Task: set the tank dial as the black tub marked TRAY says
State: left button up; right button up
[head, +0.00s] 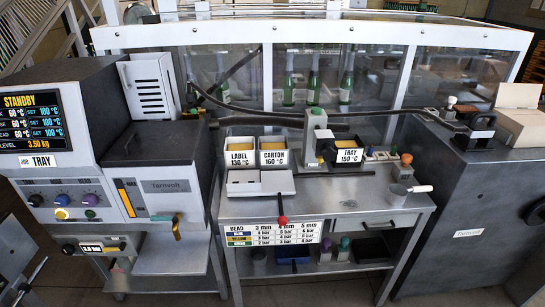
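The black tub marked TRAY (348,155) stands on the steel bench and its label reads 150 °C. The melter's control panel (75,188) at left has several knobs in a row, including a dark knob (35,200), a blue knob (62,199) and a purple knob (90,199). Their captions and pointers are too small to read, so I cannot tell which is the tank dial. The screen (32,122) above reads STANDBY, with 60 °C beside SET 100 °C on each row. A dark jointed part at the lower left edge may be my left gripper; its fingers are unclear. My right gripper does not show.
A JOB card (38,161) reads TRAY. Tubs marked LABEL 130 °C (240,158) and CARTON 160 °C (273,157) stand left of the black tub. A bead chart (272,233) hangs on the bench front. A small yellow knob (61,213) sits below the dials.

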aim_at(36, 200)
jog(key=u, duration=1.35)
jog(key=i+j+u, duration=0.2)
jog(key=u, duration=0.15)
jog(key=i+j+u, duration=0.15)
jog(key=i+u, duration=0.55)
jog(key=i+j+u, duration=0.1)
jog(key=i, duration=0.65)
